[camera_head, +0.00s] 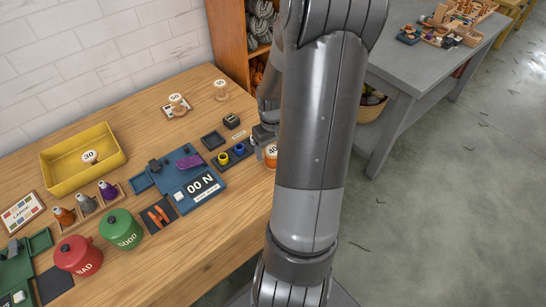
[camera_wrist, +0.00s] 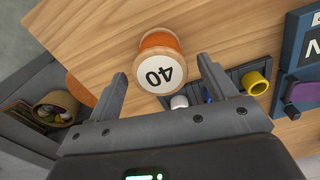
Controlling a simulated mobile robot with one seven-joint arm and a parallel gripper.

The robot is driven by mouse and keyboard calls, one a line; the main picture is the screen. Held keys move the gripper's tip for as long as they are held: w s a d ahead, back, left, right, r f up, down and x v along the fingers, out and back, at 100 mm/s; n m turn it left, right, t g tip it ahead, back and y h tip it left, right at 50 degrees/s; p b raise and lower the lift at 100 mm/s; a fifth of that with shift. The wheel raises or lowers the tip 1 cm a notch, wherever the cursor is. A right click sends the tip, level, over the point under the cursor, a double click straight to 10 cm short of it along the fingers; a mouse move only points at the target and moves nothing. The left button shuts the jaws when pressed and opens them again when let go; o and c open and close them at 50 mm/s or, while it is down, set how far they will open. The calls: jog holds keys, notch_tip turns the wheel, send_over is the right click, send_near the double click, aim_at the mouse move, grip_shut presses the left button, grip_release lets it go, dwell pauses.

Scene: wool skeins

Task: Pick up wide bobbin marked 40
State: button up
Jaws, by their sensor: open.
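The wide bobbin marked 40 (camera_wrist: 160,70) stands on the wooden table in the wrist view, with a white top and an orange-brown body. In the head view the bobbin (camera_head: 271,155) is partly hidden behind my arm. My gripper (camera_wrist: 160,80) is open, its two fingers on either side of the bobbin's near part in the picture, with nothing held. I cannot tell how high the fingers are above the table. In the head view my gripper (camera_head: 264,137) shows only in part beside my arm.
A dark tray (camera_wrist: 228,85) with a yellow spool (camera_wrist: 256,83) and small pieces lies close to the right finger. A blue device reading 00 N (camera_head: 200,186) sits left of it. Bobbins marked 30 (camera_head: 90,156), 50 (camera_head: 176,100) and another (camera_head: 221,88) stand farther off. The table edge is near.

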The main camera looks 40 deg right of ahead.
aim_at(273, 151)
notch_tip(273, 151, down, 4)
jog(key=shift+s+a+f, duration=0.1)
jog(key=c, duration=1.1)
